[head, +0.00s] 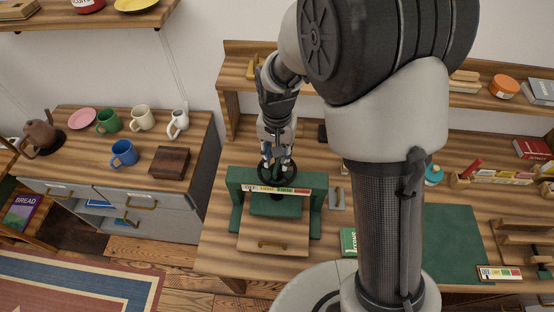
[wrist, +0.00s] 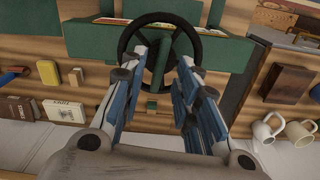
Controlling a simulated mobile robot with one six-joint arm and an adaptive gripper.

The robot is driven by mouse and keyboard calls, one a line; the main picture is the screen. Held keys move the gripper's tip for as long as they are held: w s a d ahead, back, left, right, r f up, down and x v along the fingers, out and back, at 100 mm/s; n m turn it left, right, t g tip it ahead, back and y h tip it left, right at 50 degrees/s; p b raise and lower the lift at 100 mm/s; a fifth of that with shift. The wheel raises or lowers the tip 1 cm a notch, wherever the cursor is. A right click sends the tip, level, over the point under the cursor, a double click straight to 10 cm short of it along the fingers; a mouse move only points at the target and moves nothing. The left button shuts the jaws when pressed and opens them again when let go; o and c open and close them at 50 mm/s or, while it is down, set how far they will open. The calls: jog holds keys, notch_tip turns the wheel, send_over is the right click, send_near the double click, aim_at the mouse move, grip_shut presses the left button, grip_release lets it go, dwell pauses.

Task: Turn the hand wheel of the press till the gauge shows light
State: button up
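The green press (head: 234,187) stands on the wooden workbench, and its green frame also shows in the wrist view (wrist: 90,42). Its black hand wheel (head: 291,174) sits on top, and its rim and spokes show clearly in the wrist view (wrist: 160,31). The gauge (head: 277,190) is a strip of coloured, lettered bands on the front crossbar; I cannot make out its pointer or reading. My gripper (head: 271,163) points down at the wheel. In the wrist view its two blue-padded fingers (wrist: 160,58) are spread, with the wheel's middle between them. I cannot tell whether they touch it.
A green book (head: 348,242) and green mat (head: 452,240) lie to the right. A wooden shelf (head: 240,46) runs behind. A cabinet with mugs (head: 123,152) and a dark wooden block (head: 170,163) stands left.

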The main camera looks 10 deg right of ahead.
aim_at(277, 163)
notch_tip(277, 163, up, 10)
jog(key=shift+f, duration=0.2)
jog(key=shift+o, duration=0.2)
dwell(0.6)
